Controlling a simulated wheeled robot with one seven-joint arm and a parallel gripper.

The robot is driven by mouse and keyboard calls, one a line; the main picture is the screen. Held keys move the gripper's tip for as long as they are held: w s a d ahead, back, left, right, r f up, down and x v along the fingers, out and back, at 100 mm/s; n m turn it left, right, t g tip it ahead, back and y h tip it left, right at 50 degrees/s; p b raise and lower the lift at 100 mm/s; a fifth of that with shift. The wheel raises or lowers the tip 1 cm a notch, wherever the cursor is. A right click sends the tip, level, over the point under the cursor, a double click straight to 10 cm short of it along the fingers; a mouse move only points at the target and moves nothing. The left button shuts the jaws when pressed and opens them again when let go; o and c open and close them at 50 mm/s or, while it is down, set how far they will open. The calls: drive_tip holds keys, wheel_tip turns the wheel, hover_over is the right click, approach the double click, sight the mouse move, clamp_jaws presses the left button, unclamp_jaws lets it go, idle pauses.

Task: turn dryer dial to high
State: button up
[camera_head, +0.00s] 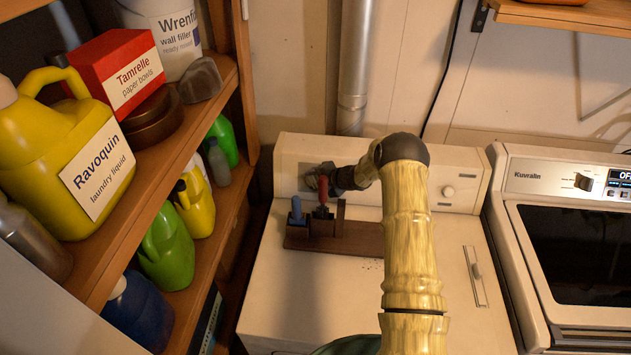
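A white appliance (297,290) stands in the middle, with a raised back panel (290,155). A round white knob (448,191) sits on the panel's right part. My yellow arm reaches over the top, and my gripper (318,180) is at the panel's left part, close to its face. I cannot tell if its fingers are open or shut, or touch anything; any dial there is hidden. At right, a Kuvralin appliance (525,172) has a black dial (584,182) beside a display reading "OFF". I cannot tell from labels which appliance is the dryer.
A wooden rack (362,243) with a red-handled tool (322,190) and a blue-handled tool (296,208) stands on the middle appliance, just below my gripper. Shelves (165,165) with bottles and boxes line the left. A metal duct (354,70) rises behind the panel.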

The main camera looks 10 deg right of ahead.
drive_tip(key=shift+c, duration=0.6)
drive_tip(key=t+b, duration=0.1)
drive_tip(key=b, duration=0.2)
drive_tip(key=shift+f+m+b, duration=0.3)
drive_tip(key=shift+m+b, duration=0.05)
drive_tip(key=shift+m, duration=0.05)
drive_tip(key=b, duration=0.2)
drive_tip(key=m+t+y+b, duration=0.1)
drive_tip(key=shift+d+f+b, duration=0.1)
drive_tip(key=shift+f+b, duration=0.15)
drive_tip(key=shift+b, duration=0.15)
drive_tip(key=m+t+b, duration=0.1)
drive_tip(key=b, duration=0.4)
drive_tip(key=shift+s+y, duration=0.1)
drive_tip(key=shift+y, duration=0.3)
drive_tip(key=shift+m+t+b, duration=0.4)
drive_tip(key=shift+m+b, duration=0.1)
drive_tip(key=shift+b, duration=0.2)
drive_tip(key=shift+r+t+b, duration=0.2)
drive_tip(key=shift+t+b, duration=0.1)
drive_tip(key=shift+b, duration=0.2)
drive_tip(key=shift+m, duration=0.3)
